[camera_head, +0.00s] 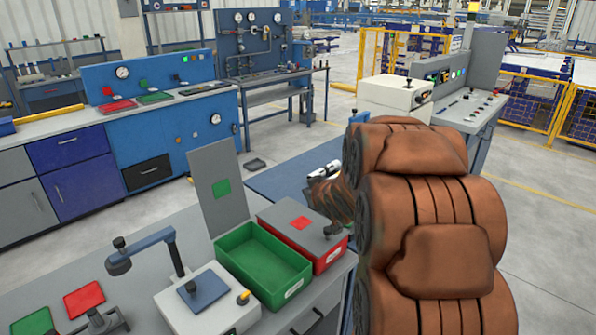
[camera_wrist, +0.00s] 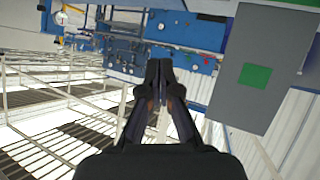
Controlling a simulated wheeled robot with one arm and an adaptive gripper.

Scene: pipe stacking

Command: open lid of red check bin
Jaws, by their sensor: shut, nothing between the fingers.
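The red check bin (camera_head: 328,258) stands on the near bench in the head view, right of the green bin. Its grey lid (camera_head: 283,227) with a red square lies closed on top. The red bin does not show in the wrist view.
The green bin (camera_head: 262,268) is open and empty, its grey lid (camera_head: 217,211) standing upright with a green square; that lid also shows in the wrist view (camera_wrist: 248,103). A press-like fixture (camera_head: 205,308) stands left of the bins. Open floor lies behind the bench.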

